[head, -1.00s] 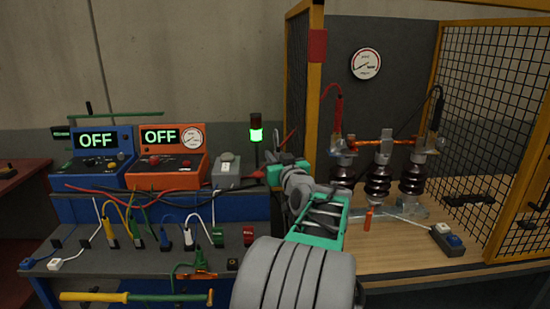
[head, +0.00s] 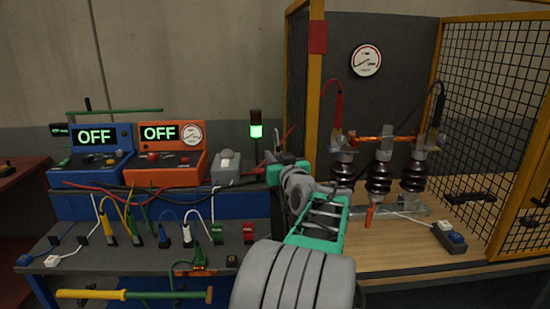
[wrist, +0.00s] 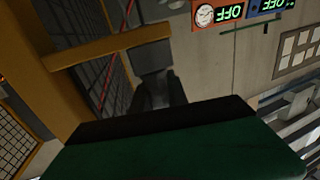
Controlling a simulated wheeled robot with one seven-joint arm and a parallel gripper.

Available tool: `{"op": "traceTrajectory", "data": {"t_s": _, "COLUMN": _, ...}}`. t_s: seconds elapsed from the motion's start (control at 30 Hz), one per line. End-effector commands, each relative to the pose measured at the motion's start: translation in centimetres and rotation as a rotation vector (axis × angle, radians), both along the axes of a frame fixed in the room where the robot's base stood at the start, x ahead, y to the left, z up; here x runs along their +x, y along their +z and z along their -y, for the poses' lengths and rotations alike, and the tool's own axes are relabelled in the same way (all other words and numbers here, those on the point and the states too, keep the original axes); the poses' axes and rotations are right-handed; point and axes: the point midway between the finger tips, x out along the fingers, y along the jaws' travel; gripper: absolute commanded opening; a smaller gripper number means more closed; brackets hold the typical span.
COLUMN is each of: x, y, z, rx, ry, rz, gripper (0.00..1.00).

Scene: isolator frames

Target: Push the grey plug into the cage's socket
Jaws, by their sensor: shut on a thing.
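My gripper (head: 273,158) is small and partly hidden behind my own green and grey arm links in the head view, close to the cage's yellow left post (head: 316,130). In the wrist view my gripper (wrist: 157,86) is shut, its dark fingers on a dark grey block that looks like the grey plug (wrist: 150,57). The plug's far end lies near a yellow bar of the frame in that view. A grey block with white and blue inserts (head: 449,237) sits on the cage's wooden floor at right. I cannot tell whether it is the cage's socket.
The wire-mesh cage holds brown insulators (head: 379,175) with red and black leads. At left, a blue meter (head: 95,150) and an orange meter (head: 166,150) both read OFF. Several coloured plugs and cables lie on the grey shelf (head: 75,232). A small lamp glows green.

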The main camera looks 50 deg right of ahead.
Motion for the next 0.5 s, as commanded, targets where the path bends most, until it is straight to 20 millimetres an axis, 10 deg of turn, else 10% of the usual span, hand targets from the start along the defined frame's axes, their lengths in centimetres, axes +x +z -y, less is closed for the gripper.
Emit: {"op": "traceTrajectory", "data": {"t_s": 0.5, "x": 0.0, "y": 0.01, "z": 0.0, "rx": 0.0, "ry": 0.0, "rz": 0.0, "gripper": 0.45}}
